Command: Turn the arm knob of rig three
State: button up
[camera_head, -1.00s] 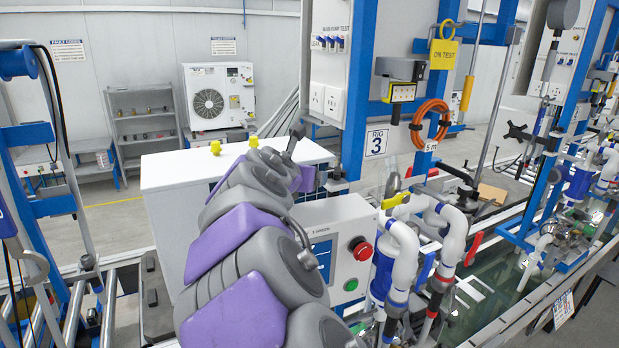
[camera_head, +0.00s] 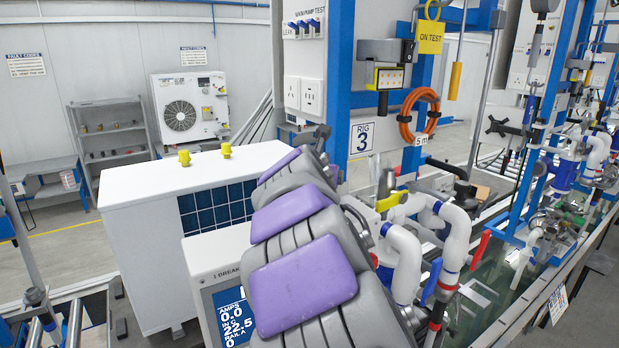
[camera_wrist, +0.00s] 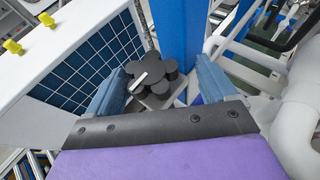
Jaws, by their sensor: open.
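The arm knob (camera_wrist: 150,78), dark and lobed with a white pointer line, shows in the wrist view on a grey plate beside a blue post. My gripper (camera_wrist: 162,68) is open, with one blue-grey finger to the left of the knob and one to the right. The fingers look apart from it; the depth gap is hard to judge. In the head view my gripper (camera_head: 322,150) is by the post under the RIG 3 sign (camera_head: 362,140), and my arm hides the knob there.
A white cabinet (camera_head: 150,200) with yellow caps and a blue grille stands left of the post. A display box (camera_head: 215,260) is partly behind my arm. White pipes (camera_head: 405,260) and a yellow-handled valve (camera_head: 390,200) stand close on the right. An orange hose coil (camera_head: 420,115) hangs above.

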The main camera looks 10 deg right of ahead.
jog(key=shift+w+d, duration=0.15)
jog(key=shift+d, duration=0.4)
jog(key=shift+o, duration=0.8)
jog(key=shift+r, duration=0.1)
jog(key=a, duration=0.1)
jog(key=s+a, duration=0.1)
jog(key=a, duration=0.1)
jog(key=shift+a+r, duration=0.2)
jog(key=shift+a, duration=0.1)
jog(key=c, duration=0.4)
jog(key=shift+a, duration=0.15)
jog(key=shift+c, duration=1)
jog(key=shift+d, duration=0.65)
jog(key=c, duration=0.3)
jog(key=shift+d+f, duration=0.1)
jog(key=shift+d, duration=0.1)
jog(key=c, duration=0.3)
jog(key=shift+w+a, duration=0.1)
